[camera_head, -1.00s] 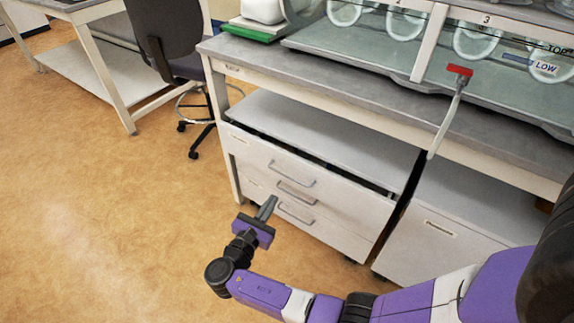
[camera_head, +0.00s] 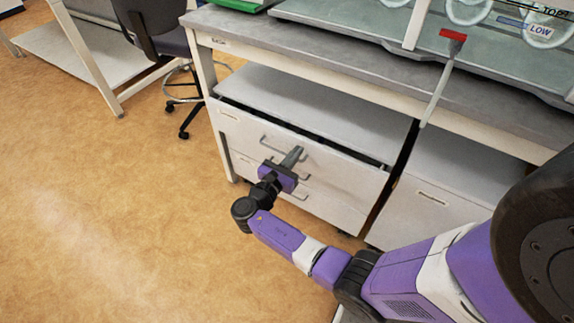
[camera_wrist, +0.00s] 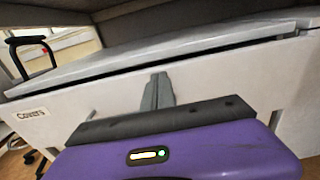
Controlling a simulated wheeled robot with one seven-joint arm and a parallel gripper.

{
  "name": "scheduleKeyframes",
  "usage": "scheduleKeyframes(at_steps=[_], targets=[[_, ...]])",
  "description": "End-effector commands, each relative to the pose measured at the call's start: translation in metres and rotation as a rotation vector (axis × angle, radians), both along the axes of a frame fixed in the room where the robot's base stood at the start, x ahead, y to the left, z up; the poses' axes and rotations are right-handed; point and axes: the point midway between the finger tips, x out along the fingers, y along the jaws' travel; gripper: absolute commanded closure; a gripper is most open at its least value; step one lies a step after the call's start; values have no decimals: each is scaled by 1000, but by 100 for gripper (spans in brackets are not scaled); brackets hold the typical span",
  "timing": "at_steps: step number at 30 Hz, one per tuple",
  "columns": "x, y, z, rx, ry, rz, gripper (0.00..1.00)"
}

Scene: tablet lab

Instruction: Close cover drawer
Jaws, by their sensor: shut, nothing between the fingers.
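The cover drawer (camera_head: 345,176) is the top drawer of the white cabinet under the bench. A dark gap runs between its front's upper edge and the cabinet top, so the front stands out slightly. In the wrist view the drawer front (camera_wrist: 85,108) carries a "Covers" label (camera_wrist: 31,113) at its left. My gripper (camera_head: 296,152) is shut and empty, with its fingertips at the drawer front near the handle (camera_head: 270,141), which it partly hides. In the wrist view the fingertips (camera_wrist: 158,82) point at the upper middle of the front; I cannot tell whether they touch it.
Lower drawers with handles sit below, partly behind my gripper. A second white cabinet (camera_head: 425,212) stands to the right. The bench top (camera_head: 330,62) overhangs both, and a red-ended grey bar (camera_head: 437,95) projects near its front edge. A dark chair (camera_head: 155,35) is at left; open floor lies in front.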

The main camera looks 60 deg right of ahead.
Motion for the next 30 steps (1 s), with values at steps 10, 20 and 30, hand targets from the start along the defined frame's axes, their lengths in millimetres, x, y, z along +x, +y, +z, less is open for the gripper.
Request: scheduleKeyframes(at_steps=[10, 20, 30], targets=[[-1, -22, 0, 0, 0, 0, 100], [-1, -25, 1, 0, 0, 0, 100], [-2, -47, 0, 0, 0, 1, 100]])
